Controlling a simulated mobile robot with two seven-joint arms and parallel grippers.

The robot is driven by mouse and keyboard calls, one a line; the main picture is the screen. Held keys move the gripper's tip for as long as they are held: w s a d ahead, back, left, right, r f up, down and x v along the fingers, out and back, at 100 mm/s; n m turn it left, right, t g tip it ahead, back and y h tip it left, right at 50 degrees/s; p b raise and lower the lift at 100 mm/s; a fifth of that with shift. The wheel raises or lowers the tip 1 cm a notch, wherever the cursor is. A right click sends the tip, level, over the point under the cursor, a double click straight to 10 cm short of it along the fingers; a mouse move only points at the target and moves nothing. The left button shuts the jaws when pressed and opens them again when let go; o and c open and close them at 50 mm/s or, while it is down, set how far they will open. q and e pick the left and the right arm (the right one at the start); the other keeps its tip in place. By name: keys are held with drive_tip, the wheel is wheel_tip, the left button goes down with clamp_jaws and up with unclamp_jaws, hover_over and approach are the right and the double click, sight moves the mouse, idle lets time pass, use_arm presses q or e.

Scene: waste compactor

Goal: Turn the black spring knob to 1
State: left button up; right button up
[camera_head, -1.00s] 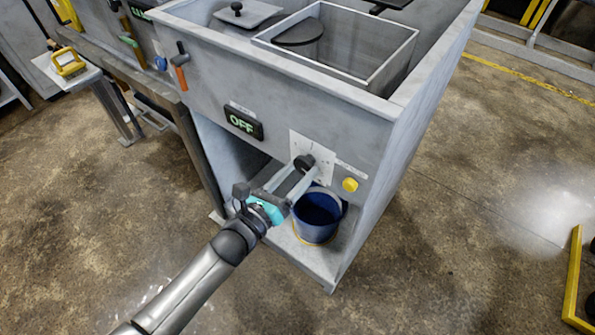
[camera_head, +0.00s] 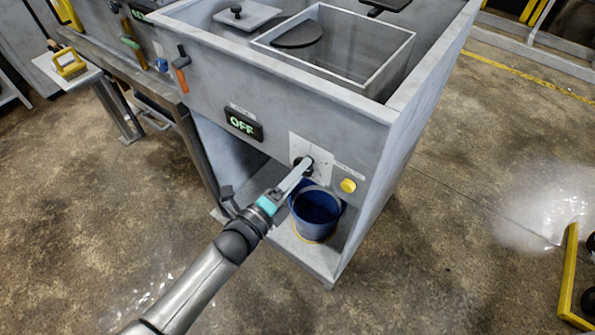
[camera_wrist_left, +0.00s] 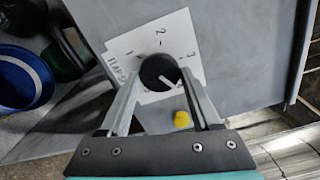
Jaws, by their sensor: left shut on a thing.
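The black knob (camera_wrist_left: 158,70) sits on a white dial plate (camera_wrist_left: 128,42) with marks 1, 2 and 3; 1 is on the left, 2 at the top and 3 on the right in the wrist view. A white line on the knob slants toward the lower right there. My left gripper (camera_wrist_left: 162,78) has a finger on each side of the knob and is shut on it. In the head view my left gripper (camera_head: 304,168) reaches the white plate (camera_head: 320,152) edge-on and partly hides the knob. My right gripper is not in view.
A yellow button (camera_head: 348,186) is right of the plate. The display (camera_head: 243,123) reads OFF. A blue bucket (camera_head: 316,212) stands on the shelf below the gripper. An open steel bin (camera_head: 390,72) is on top. A lever with an orange grip (camera_head: 181,72) hangs at left.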

use_arm(q)
drive_tip(key=shift+w+a+m+b, duration=0.1)
drive_tip(key=shift+m+b, duration=0.3)
drive_tip(key=shift+m, duration=7.85)
drive_tip(key=shift+a+m+b, duration=0.1)
drive_tip(key=shift+m+b, duration=0.3)
drive_tip(key=shift+m, duration=7.85)
drive_tip(key=o, duration=1.3)
drive_tip(key=shift+o, duration=0.2)
